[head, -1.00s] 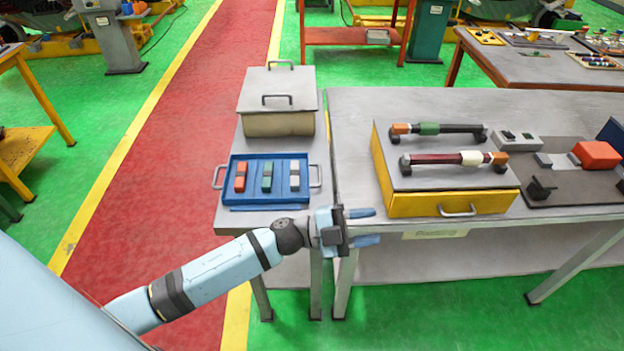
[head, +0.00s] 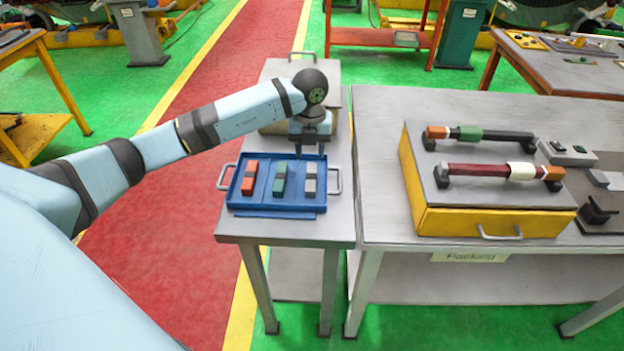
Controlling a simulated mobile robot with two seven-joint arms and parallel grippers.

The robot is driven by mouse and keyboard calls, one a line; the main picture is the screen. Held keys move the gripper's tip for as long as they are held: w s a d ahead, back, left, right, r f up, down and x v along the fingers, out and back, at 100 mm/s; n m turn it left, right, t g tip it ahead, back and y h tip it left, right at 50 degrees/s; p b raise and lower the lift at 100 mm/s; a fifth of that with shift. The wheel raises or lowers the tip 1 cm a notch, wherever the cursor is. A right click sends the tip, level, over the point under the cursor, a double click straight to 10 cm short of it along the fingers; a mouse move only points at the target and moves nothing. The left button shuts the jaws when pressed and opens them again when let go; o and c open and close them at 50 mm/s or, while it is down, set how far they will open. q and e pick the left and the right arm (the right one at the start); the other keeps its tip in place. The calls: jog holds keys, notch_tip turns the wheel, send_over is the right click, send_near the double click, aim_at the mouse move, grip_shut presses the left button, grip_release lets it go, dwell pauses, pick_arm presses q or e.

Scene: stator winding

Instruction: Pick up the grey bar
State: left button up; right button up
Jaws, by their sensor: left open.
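The grey bar (head: 310,178) lies in the right compartment of the blue tray (head: 275,213) on the small side table. An orange bar (head: 250,178) lies in the left compartment and a green bar (head: 280,178) in the middle one. My left gripper (head: 308,152) points down over the back right part of the tray, just behind the grey bar in the picture. Its jaws are open and empty. The gripper may cover the far end of the grey bar. My right gripper is not in view.
A lidded metal box (head: 273,72) stands behind the tray, partly hidden by my left arm. To the right, a larger table holds a yellow drawer unit (head: 490,220) with two rods on top. The tray has handles on both sides.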

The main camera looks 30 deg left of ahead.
aim_at(311, 176)
pick_arm(q)
jog(key=f, duration=0.9)
jog(key=shift+s+d+f, duration=0.1)
jog(key=shift+d, duration=0.1)
jog(key=c, duration=0.8)
